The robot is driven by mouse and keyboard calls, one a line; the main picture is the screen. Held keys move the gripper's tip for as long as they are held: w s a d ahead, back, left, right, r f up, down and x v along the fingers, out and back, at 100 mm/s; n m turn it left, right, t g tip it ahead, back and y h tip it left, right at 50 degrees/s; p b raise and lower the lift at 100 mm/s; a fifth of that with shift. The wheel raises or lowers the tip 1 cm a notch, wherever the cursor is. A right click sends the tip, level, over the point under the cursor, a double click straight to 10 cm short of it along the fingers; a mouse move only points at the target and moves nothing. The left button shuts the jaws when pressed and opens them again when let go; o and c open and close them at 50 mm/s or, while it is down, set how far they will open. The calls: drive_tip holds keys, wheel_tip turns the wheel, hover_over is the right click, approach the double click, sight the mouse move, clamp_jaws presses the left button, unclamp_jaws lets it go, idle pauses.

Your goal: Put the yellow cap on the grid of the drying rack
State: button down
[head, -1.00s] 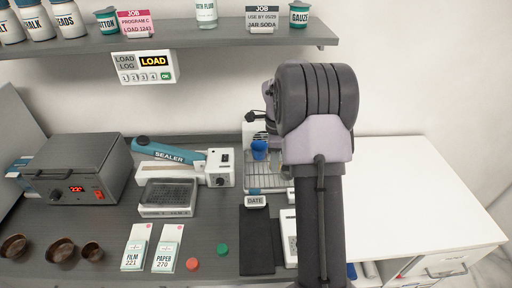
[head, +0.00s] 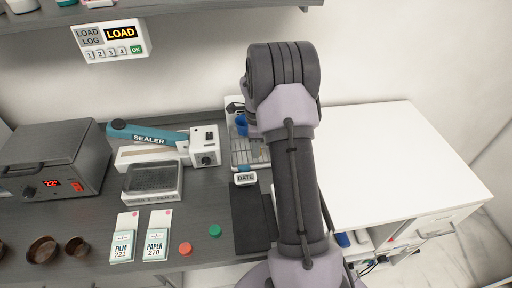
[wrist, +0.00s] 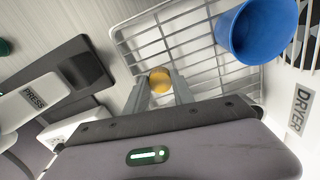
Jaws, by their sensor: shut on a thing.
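The yellow cap (wrist: 159,80) is between the fingertips of my gripper (wrist: 160,88) in the wrist view. The gripper is shut on it. The drying rack (wrist: 190,42) shows its wire grid behind the cap and fingers; I cannot tell how far the cap is from the wires. In the head view part of the drying rack (head: 250,152) shows left of my arm, which hides the gripper and the cap.
A blue cup (wrist: 258,30) stands at the rack's right in the wrist view, beside the dryer (wrist: 302,105). A sealer (head: 150,138) is left of the rack. Red (head: 185,249) and green (head: 215,230) caps lie on the counter. The white top (head: 390,160) at right is clear.

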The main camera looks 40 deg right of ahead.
drive_tip(key=c, duration=1.1)
unclamp_jaws()
drive_tip(key=shift+f, duration=0.15)
